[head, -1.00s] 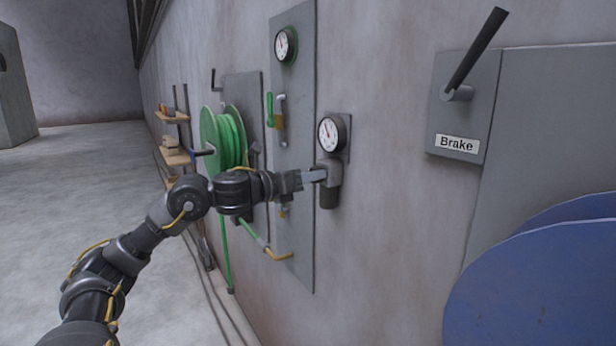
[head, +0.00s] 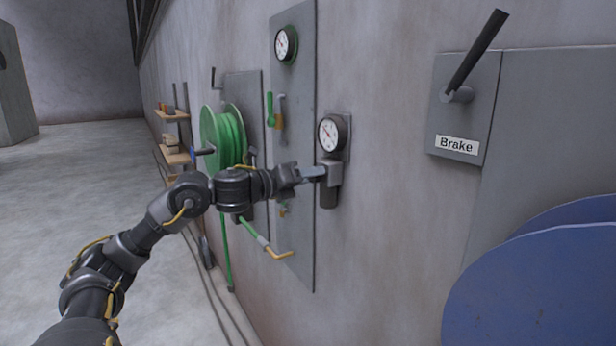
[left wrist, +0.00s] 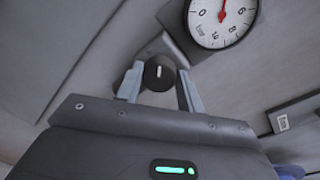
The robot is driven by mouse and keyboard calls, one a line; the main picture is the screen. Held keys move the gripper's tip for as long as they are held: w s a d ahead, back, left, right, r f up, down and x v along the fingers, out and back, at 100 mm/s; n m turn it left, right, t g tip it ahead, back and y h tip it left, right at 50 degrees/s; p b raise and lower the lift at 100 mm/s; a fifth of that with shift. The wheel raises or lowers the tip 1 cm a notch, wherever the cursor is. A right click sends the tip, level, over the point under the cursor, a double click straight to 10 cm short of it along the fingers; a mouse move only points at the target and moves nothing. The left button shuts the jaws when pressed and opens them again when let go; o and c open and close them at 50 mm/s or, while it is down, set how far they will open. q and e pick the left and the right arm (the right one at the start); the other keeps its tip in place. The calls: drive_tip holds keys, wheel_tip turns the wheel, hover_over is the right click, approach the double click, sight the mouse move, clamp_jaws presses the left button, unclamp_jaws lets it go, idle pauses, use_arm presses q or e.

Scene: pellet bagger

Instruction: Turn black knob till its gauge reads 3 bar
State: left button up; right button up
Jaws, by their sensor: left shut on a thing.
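The black knob (left wrist: 159,75) with a white mark sits between the two fingers of my left gripper (left wrist: 160,88) in the left wrist view. In the head view my left gripper (head: 322,174) is at the regulator below the small round gauge, and its fingers hide the knob. The gripper is shut on the knob. The gauge (head: 331,133) has a white face and a dark rim. In the left wrist view the gauge (left wrist: 222,16) is cut off at the top; its red needle points nearly straight up in the picture. I cannot tell the exact reading. My right gripper is out of view.
A second gauge (head: 286,44) with a green rim is higher on the grey panel (head: 300,110). A green hose reel (head: 222,137) hangs further along the wall. A brake lever (head: 477,48) and blue discs (head: 550,270) are at right. The floor at left is clear.

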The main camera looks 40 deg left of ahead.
use_arm(q)
drive_tip(key=o, duration=1)
drive_tip(key=shift+w, duration=0.1)
